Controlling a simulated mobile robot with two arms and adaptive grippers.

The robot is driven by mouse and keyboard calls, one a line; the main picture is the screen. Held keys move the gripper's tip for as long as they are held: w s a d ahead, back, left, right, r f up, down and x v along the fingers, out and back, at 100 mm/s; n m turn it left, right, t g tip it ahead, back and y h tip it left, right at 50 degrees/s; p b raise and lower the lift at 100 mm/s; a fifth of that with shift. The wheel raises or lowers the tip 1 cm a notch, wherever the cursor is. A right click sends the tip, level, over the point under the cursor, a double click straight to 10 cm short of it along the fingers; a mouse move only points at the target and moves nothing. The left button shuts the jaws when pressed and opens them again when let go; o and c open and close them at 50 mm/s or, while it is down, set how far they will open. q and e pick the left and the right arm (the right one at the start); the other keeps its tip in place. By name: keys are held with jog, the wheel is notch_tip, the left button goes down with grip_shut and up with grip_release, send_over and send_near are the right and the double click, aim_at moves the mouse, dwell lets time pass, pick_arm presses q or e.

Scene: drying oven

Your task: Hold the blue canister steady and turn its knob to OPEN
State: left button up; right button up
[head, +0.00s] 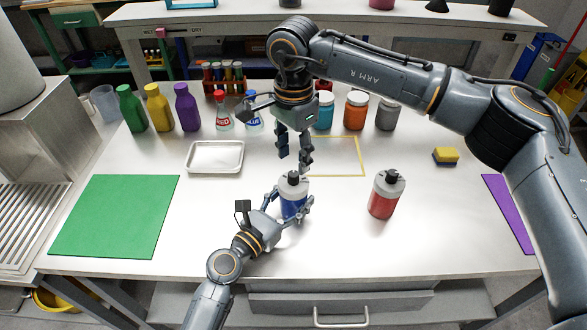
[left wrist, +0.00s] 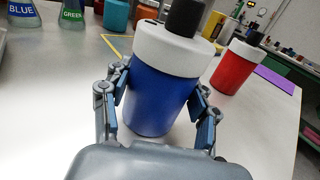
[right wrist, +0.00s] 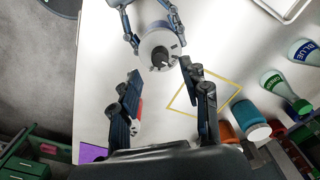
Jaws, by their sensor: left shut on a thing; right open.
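The blue canister (head: 292,204) stands upright on the table, with a white top and a black knob (head: 293,175). My left gripper (head: 289,206) is shut around its blue body; the left wrist view shows a finger on each side of the canister (left wrist: 158,100). My right gripper (head: 294,165) is open and points down just above and behind the knob. In the right wrist view the knob (right wrist: 160,58) lies beyond and between the spread fingers, apart from them. The markings on the white top are too small to read.
A red canister (head: 384,198) stands to the right. A yellow square outline (head: 362,157) is behind, a white tray (head: 215,145) at the left. Bottles and jars line the back. A green mat (head: 115,215) lies left and a sponge (head: 446,156) right. The front table is clear.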

aim_at(294, 173)
notch_tip(294, 173, down, 5)
jog(key=shift+r, duration=0.1)
dwell(0.3)
grip_shut()
